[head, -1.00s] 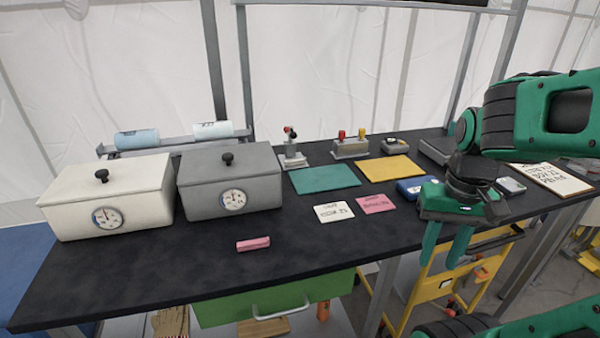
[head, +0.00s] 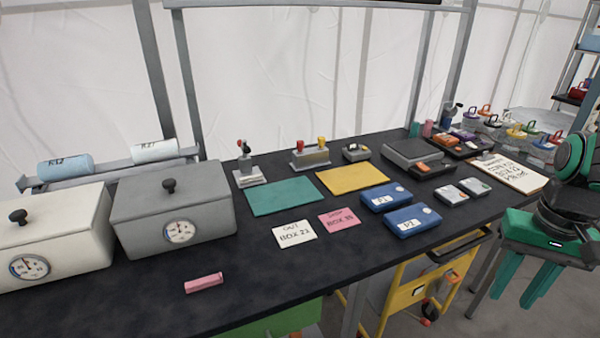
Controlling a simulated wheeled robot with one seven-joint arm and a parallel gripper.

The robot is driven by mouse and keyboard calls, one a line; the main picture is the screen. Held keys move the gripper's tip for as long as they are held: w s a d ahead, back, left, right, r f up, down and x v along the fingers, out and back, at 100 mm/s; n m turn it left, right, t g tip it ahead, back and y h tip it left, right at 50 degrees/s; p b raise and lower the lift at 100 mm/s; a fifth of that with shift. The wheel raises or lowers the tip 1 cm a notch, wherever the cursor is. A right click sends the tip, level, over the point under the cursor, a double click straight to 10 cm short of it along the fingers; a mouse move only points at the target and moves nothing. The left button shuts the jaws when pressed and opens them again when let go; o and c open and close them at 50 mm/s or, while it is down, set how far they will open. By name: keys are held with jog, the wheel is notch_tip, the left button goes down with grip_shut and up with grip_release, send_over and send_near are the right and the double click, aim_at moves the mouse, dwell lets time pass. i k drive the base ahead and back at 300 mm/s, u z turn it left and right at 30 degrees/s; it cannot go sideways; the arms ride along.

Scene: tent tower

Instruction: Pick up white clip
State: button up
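I cannot clearly make out a white clip. Two small pale grey-white pieces, one (head: 450,194) and another (head: 474,186), lie side by side on the right part of the black table, but they are too small to identify. My gripper (head: 517,297) is at the lower right, in front of the table's edge and to the right of these pieces. Its two green fingers point down, stand apart and hold nothing.
The black table (head: 265,290) bears a white lidded box (head: 75,240), a grey lidded box (head: 205,215), a pink block (head: 204,283), a green mat (head: 285,197), a yellow mat (head: 352,180) and two blue devices (head: 412,221). A yellow cart (head: 405,300) stands below.

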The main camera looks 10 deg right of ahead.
aim_at(258, 176)
jog(key=z, duration=2.25)
jog(key=k, duration=1.35)
jog(key=u, duration=1.15)
jog(key=i, duration=1)
jog(key=z, duration=0.05)
